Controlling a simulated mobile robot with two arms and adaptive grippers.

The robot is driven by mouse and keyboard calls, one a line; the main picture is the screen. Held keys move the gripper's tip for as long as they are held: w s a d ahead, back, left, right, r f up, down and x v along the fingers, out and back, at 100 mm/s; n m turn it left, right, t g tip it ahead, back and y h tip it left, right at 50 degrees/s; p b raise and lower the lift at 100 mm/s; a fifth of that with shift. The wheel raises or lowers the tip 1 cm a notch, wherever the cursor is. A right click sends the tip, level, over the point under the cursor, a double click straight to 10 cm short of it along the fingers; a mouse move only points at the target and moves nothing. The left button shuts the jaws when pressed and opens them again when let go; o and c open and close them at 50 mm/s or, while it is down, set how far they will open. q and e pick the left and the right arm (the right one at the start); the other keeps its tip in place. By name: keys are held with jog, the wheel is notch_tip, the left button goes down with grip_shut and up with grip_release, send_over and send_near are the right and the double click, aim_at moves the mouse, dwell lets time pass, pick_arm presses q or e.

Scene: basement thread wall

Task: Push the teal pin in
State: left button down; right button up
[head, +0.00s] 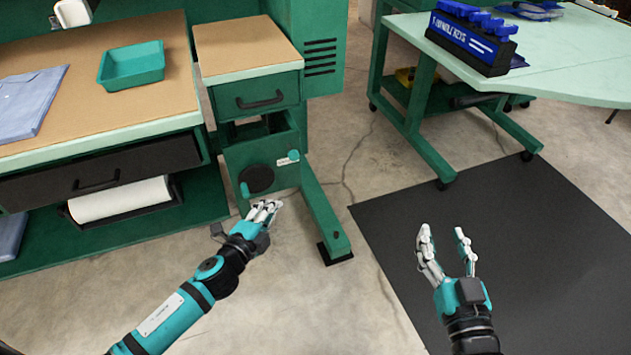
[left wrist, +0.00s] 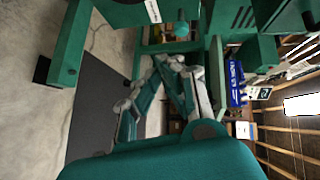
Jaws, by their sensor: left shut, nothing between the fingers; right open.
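A green panel (head: 264,150) under the small drawer carries a round black disc (head: 257,179). One small teal pin (head: 245,190) sticks out at the disc's left, and another teal pin (head: 294,156) sits at the upper right beside a white label (head: 284,161). I cannot tell which one the task means. My left gripper (head: 265,208) is shut and empty, just below and in front of the panel, apparently apart from both pins. Its fingers (left wrist: 172,62) also show in the left wrist view, with the label (left wrist: 153,10) above them. My right gripper (head: 443,235) is open and empty over the black mat.
A workbench (head: 130,98) with a teal tray (head: 132,66) and a paper roll (head: 118,199) stands at the left. A green leg (head: 325,220) juts out along the floor right of the panel. A wheeled table (head: 570,75) is at the upper right. The black mat (head: 560,240) is clear.

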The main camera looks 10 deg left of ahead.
pick_arm(q)
jog(key=shift+m+t+h, duration=0.4)
jog(key=shift+m+h, duration=0.1)
jog(key=shift+m, duration=0.3)
jog(key=d+r, duration=0.1)
jog(key=d+r+b, duration=0.1)
jog(key=r, duration=0.1)
jog(key=shift+w+d, duration=0.3)
jog(key=shift+w, duration=0.1)
pick_arm(e)
jog(key=shift+t, duration=0.7)
jog(key=r, duration=0.1)
jog(key=s+d+r, duration=0.1)
jog(key=r, duration=0.2)
jog(key=shift+s+d+r, duration=0.15)
jog(key=shift+s+r, duration=0.05)
